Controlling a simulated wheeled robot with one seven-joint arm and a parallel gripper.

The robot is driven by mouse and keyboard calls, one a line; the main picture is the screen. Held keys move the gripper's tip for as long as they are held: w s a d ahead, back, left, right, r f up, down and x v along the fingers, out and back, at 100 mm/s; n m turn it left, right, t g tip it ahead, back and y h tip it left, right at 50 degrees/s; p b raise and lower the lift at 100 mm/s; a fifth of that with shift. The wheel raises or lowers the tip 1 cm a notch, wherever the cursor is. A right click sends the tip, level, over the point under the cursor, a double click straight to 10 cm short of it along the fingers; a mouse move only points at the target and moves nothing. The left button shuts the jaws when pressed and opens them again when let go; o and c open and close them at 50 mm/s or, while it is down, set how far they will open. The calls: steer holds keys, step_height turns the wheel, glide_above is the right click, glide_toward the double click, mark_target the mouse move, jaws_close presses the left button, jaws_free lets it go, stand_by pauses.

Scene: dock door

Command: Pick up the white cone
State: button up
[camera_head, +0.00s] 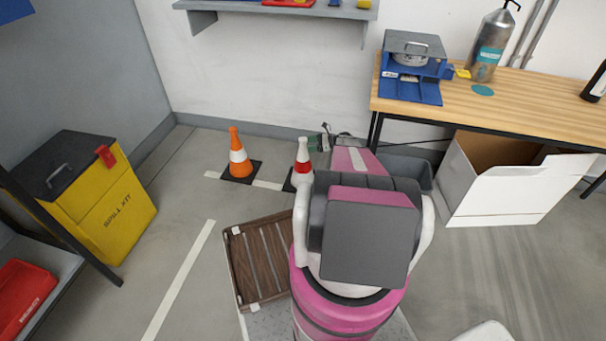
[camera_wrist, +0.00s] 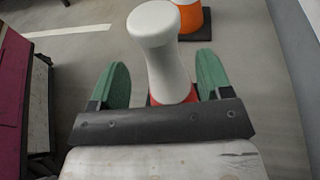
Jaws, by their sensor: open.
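The white cone (camera_head: 304,155) stands on the floor near the back wall, with a red band and part of a dark base showing. My arm hides its right and lower parts. In the wrist view the white cone (camera_wrist: 160,50) rises between the two green fingers of my gripper (camera_wrist: 160,80), its rounded top pointing away from the palm. Red shows low on it near the palm. The fingers are open, one on each side, with visible gaps to the cone.
An orange cone (camera_head: 239,160) on a black base stands just left of the white cone. A slatted brown pallet (camera_head: 258,260) lies nearer. A yellow spill-kit bin (camera_head: 105,210) is at left. A workbench (camera_head: 520,107) and an open white box (camera_head: 495,195) are at right.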

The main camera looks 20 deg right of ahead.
mark_target(303, 144)
steer(key=x, duration=0.5)
jaws_close()
steer(key=shift+r, duration=0.1)
steer(key=shift+r, duration=0.15)
